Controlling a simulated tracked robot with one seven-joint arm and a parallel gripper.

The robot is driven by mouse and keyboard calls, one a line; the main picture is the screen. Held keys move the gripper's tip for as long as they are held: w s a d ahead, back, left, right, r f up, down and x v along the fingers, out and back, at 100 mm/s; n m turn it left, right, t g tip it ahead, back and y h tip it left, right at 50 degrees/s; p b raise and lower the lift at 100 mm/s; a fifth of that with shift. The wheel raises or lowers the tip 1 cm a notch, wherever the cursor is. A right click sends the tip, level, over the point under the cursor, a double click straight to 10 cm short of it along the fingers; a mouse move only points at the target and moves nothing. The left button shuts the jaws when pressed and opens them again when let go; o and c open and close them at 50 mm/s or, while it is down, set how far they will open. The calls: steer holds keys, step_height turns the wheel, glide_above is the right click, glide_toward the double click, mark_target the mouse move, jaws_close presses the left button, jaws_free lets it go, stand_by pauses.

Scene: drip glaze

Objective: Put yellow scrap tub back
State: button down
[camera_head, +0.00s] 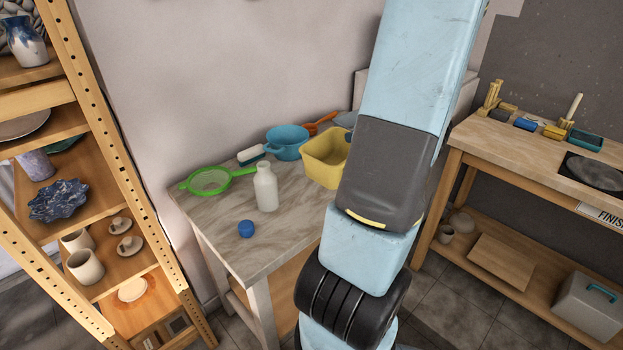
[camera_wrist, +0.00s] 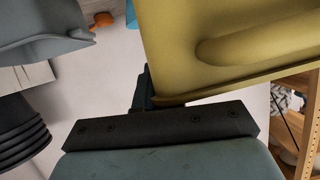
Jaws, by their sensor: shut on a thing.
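The yellow scrap tub (camera_head: 322,165) is at the right part of the marble-topped table in the head view, partly hidden behind my arm. I cannot tell whether its base touches the table. In the wrist view the yellow tub (camera_wrist: 230,45) fills the upper right, tilted in the picture. My gripper (camera_wrist: 147,92) is shut on the tub's rim. In the head view most of my gripper is hidden behind my arm, with only a small dark piece showing at the tub's right edge.
The marble-topped table (camera_head: 215,225) holds a blue colander (camera_head: 288,142), an orange utensil (camera_head: 320,123), a brush (camera_head: 250,155), a green strainer (camera_head: 209,181), a white bottle (camera_head: 265,188) and a blue cap (camera_head: 246,229). Its front is fairly clear. A pottery shelf (camera_head: 100,130) stands left, a workbench (camera_head: 540,150) right.

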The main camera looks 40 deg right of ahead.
steer(key=shift+w, duration=0.1)
steer(key=w+f, duration=0.1)
steer(key=w, duration=0.1)
steer(key=w+d+f, duration=0.1)
steer(key=w, duration=0.2)
steer(key=w+d+f, duration=0.1)
steer(key=w+f, duration=0.1)
steer(key=w, duration=0.1)
steer(key=shift+w, duration=0.2)
steer(key=shift+w+d+f, duration=0.2)
steer(key=shift+w+f, duration=0.65)
steer(key=shift+f, duration=0.6)
steer(key=shift+w+d+f, duration=0.15)
steer(key=shift+w+f, duration=0.7)
steer(key=shift+f, duration=0.55)
steer(key=shift+w+d+f, duration=0.2)
steer(key=shift+w+f, duration=0.65)
steer(key=shift+f, duration=0.6)
steer(key=c, duration=1.3)
jaws_free()
